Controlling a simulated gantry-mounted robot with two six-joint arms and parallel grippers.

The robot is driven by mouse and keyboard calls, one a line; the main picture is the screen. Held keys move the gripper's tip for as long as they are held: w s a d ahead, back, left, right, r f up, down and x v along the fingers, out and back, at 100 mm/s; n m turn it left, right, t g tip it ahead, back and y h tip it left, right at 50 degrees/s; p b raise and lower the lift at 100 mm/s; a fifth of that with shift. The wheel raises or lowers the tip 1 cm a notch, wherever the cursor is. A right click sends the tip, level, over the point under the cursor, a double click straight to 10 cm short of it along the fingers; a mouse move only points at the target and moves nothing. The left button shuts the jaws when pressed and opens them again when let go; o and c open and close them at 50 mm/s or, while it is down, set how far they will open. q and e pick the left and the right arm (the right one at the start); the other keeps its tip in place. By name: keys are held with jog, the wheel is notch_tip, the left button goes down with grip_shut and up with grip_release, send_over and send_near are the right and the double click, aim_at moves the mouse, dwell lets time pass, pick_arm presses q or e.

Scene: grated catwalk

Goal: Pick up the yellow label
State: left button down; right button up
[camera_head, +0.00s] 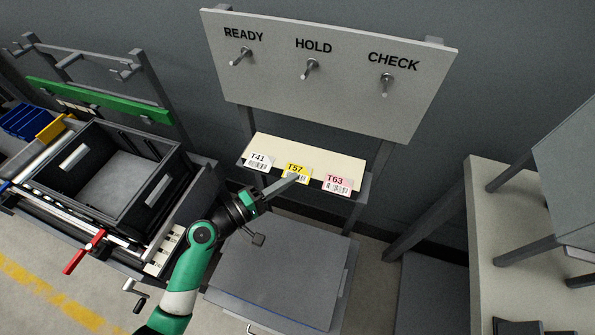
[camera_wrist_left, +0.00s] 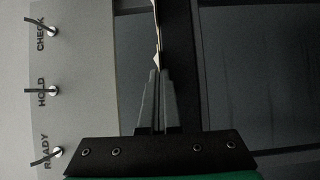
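The yellow label (camera_head: 297,169), marked T57, is at the front edge of a small cream shelf (camera_head: 318,158). It sits between a white label (camera_head: 258,162) marked T41 and a pink label (camera_head: 337,183) marked T63. My left gripper (camera_head: 294,179) reaches in from the left, and its fingertips cover the yellow label's lower left part. In the left wrist view its fingers (camera_wrist_left: 158,72) are close together, with a thin, pale edge (camera_wrist_left: 156,60) at their tips. The fingers look shut on the yellow label, though the contact is largely hidden. My right gripper is not in view.
Above the shelf, a board (camera_head: 330,85) carries three pegs under READY, HOLD and CHECK. A black crate (camera_head: 105,170) stands on the left bench. A grey box-like surface (camera_head: 285,265) is below the gripper. A table (camera_head: 480,190) stands at right.

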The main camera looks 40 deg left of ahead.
pick_arm(q)
jog(key=shift+r, duration=0.15)
jog(key=s+d+r+p, duration=0.3)
jog(key=s+r+p, duration=0.6)
jog(key=s+r, duration=0.3)
jog(key=shift+s+d+r, duration=0.15)
jog(key=shift+s+r, duration=0.25)
jog(key=shift+s, duration=0.45)
